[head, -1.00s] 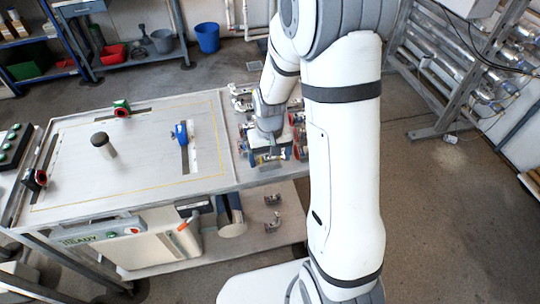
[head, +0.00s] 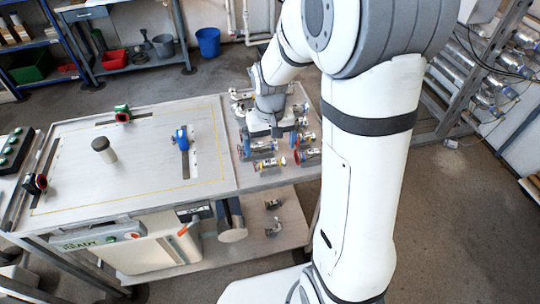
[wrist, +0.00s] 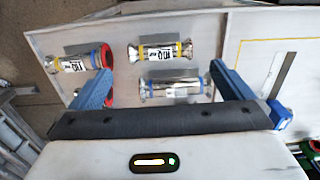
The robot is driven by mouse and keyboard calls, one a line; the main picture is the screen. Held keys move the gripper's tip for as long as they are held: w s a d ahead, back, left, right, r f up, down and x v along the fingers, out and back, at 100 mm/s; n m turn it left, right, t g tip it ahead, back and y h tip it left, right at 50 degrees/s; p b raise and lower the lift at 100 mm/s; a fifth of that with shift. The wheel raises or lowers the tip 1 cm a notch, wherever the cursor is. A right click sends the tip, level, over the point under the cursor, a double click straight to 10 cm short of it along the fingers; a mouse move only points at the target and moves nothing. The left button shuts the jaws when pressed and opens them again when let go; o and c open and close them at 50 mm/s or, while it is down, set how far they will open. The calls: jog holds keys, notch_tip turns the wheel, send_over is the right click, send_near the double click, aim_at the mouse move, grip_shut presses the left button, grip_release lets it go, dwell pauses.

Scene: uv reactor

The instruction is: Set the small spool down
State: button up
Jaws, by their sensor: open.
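My gripper (wrist: 162,70) has two blue fingers, spread wide with nothing gripped. A short shiny metal spool with blue end bands (wrist: 170,88) lies on the work surface between and below the fingers, apart from both. It seems to be the small spool, but its label does not show clearly. A yellow-banded spool (wrist: 165,52) with a white label lies just beyond it; it also shows in the head view (head: 268,163).
Several other fittings crowd the bench's right section (head: 234,170). A pipe rack (head: 480,90) stands at the right.

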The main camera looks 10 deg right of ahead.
jog(key=s+r+t, duration=0.1)
jog(key=s+r, duration=0.5)
jog(key=s, duration=0.2)
jog(key=s+d+r+t, duration=0.1)
jog(key=s+r, duration=0.5)
jog(key=s, duration=0.2)
jog(key=shift+s+d+t, duration=0.15)
jog(key=shift+d+t, duration=0.15)
jog(key=shift+t, duration=0.1)
jog(key=shift+c, duration=0.6)
